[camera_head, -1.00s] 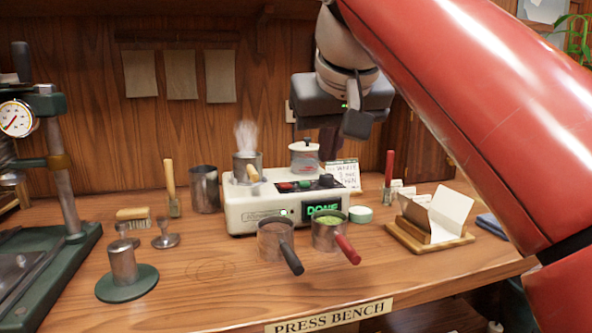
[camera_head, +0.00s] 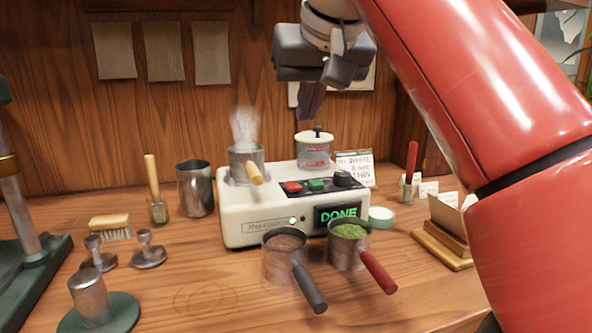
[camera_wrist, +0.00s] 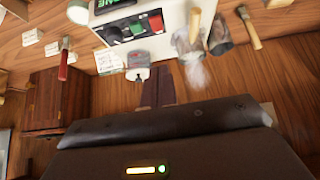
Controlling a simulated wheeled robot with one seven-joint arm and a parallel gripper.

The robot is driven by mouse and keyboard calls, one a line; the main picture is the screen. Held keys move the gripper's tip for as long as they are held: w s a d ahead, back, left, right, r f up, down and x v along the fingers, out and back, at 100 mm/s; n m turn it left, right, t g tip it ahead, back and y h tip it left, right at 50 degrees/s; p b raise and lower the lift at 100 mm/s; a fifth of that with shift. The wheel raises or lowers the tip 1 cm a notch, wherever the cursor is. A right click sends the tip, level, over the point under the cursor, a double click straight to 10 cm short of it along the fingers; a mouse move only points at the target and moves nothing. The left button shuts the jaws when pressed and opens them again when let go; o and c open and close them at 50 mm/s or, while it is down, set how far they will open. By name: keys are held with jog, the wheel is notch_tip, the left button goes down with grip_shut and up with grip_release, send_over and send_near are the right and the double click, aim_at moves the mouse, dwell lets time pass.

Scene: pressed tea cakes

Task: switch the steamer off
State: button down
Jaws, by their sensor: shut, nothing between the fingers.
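The cream steamer (camera_head: 262,226) stands on the bench with a green "DONE" on its display (camera_head: 338,214). Its dark panel has a red button (camera_head: 292,187), a green button (camera_head: 316,184) and a black knob (camera_head: 343,179). The red button (camera_wrist: 156,22) and green button (camera_wrist: 137,28) also show in the wrist view, upside down. A steaming metal cup (camera_head: 240,160) with a wooden handle sits in the steamer's left side. A small indicator light (camera_head: 292,220) glows on the front. My gripper (camera_head: 311,104) is shut and empty, above and behind the steamer, apart from it.
A lidded glass jar (camera_head: 314,152) stands behind the panel, with a written card (camera_head: 356,168) beside it. Two handled cups, brown-filled (camera_head: 285,262) and green-filled (camera_head: 348,254), stand in front. A metal pitcher (camera_head: 195,190) is left.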

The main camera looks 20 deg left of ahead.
jog(key=b, duration=0.2)
send_over(294, 186)
jog(key=f, duration=0.8)
jog(key=shift+s+d+f, duration=0.1)
jog(key=shift+s+d, duration=0.15)
jog(key=shift+s, duration=0.15)
notch_tip(294, 186, down, 3)
jog(key=shift+s+d+r+b, duration=0.1)
jog(key=shift+d+r+b, duration=0.1)
jog(key=shift+b, duration=0.4)
jog(key=shift+s+f, duration=0.1)
jog(key=shift+f, duration=0.5)
jog(key=shift+b, duration=0.3)
jog(key=shift+s+f+t+b, duration=0.1)
jog(key=shift+f+t+b, duration=0.35)
jog(key=shift+b, duration=0.6)
jog(key=shift+r, duration=0.15)
jog(key=shift+r, duration=0.1)
jog(key=shift+r+p, duration=0.7)
jog(key=shift+p, duration=0.3)
